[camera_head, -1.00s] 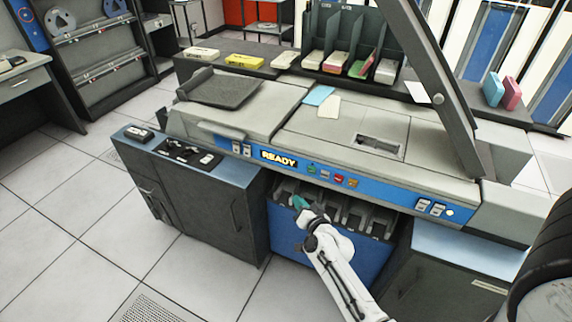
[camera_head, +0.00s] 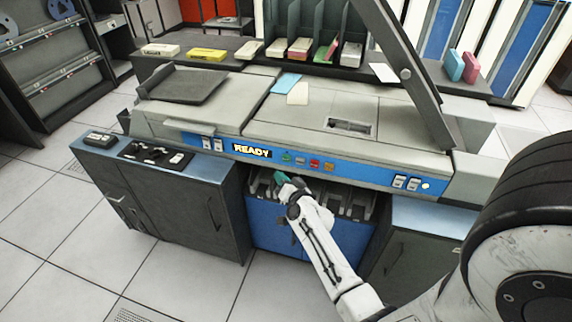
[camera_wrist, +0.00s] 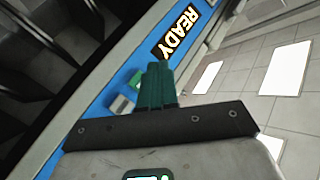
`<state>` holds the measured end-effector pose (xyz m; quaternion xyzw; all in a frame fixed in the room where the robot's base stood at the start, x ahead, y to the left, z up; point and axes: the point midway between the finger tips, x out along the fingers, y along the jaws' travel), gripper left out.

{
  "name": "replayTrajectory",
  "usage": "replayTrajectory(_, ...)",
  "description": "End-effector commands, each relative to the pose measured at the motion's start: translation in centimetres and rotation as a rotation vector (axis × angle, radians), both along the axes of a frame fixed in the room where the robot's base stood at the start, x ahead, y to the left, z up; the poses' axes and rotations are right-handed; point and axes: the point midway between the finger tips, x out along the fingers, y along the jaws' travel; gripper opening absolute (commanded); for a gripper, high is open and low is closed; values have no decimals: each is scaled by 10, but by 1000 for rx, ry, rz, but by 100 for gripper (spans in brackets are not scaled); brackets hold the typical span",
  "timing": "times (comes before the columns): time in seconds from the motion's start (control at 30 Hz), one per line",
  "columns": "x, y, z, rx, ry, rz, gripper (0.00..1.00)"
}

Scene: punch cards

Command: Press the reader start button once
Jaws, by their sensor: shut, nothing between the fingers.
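The card reader (camera_head: 200,118) carries a blue front panel with a lit READY sign (camera_head: 252,151). A small green button (camera_head: 286,157) sits just right of the sign, in a row with grey, red and orange buttons; I take it for the start button. My gripper (camera_head: 281,177), with teal fingers, is shut and empty just below the green button in the head view. In the wrist view the fingers (camera_wrist: 157,75) point at the panel near the READY sign (camera_wrist: 177,33). A green patch (camera_wrist: 137,77) shows beside the fingertips, partly hidden by them. I cannot tell whether they touch.
Dark card pockets (camera_head: 350,203) lie below the panel, around my arm. A side cabinet (camera_head: 165,195) stands at the left with switches on its blue top. A raised dark lid (camera_head: 405,70) leans over the reader's right side. Floor is free in front.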

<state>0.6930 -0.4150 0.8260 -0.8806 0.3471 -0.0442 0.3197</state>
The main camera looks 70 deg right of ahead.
Motion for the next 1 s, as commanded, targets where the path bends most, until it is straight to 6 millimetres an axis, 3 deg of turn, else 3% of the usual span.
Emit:
replayTrajectory(0.2, 2, -29, -4, -2, -3, -3, 0)
replayTrajectory(0.4, 4, -43, -2, -1, -1, -1, 0)
replayTrajectory(1.0, 4, -46, 0, 0, 0, 0, 0)
